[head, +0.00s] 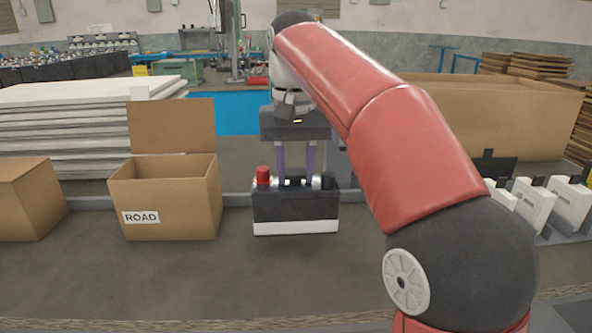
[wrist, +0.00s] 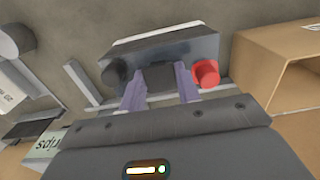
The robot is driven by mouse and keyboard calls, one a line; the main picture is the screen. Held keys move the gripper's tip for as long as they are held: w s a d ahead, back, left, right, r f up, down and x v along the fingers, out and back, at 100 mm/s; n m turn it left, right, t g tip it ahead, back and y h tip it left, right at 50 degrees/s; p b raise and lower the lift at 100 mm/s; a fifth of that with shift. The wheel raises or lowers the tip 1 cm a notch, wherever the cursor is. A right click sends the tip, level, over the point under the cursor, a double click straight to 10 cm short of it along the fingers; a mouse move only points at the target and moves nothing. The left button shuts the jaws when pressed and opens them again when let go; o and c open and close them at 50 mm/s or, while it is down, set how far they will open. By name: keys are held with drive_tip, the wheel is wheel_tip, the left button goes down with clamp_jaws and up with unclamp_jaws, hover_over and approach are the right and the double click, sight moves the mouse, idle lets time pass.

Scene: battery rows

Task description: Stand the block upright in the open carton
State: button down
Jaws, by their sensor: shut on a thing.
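The block (head: 296,212) is a dark battery-like box with a white band along its bottom, a red terminal at left and a black one at right on top. It hangs upright in the head view, apparently just above the bench. My gripper (head: 296,180) is shut on its top between the terminals. In the wrist view the block (wrist: 165,52) lies beyond my purple fingers (wrist: 161,85). The open carton (head: 170,212), labelled ROAD, stands left of the block with its back flap raised. Its inside floor is hidden. A carton (wrist: 285,75) also shows at right in the wrist view.
Another carton (head: 28,203) is cut off at the left edge. White battery-like blocks (head: 535,203) stand in a row at right, beyond my arm. A low rail (head: 238,199) runs behind the block. The bench front (head: 200,280) is clear.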

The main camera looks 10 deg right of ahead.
drive_tip(key=shift+f, duration=1.8)
drive_tip(key=c, duration=1)
unclamp_jaws()
drive_tip(key=shift+f, duration=0.1)
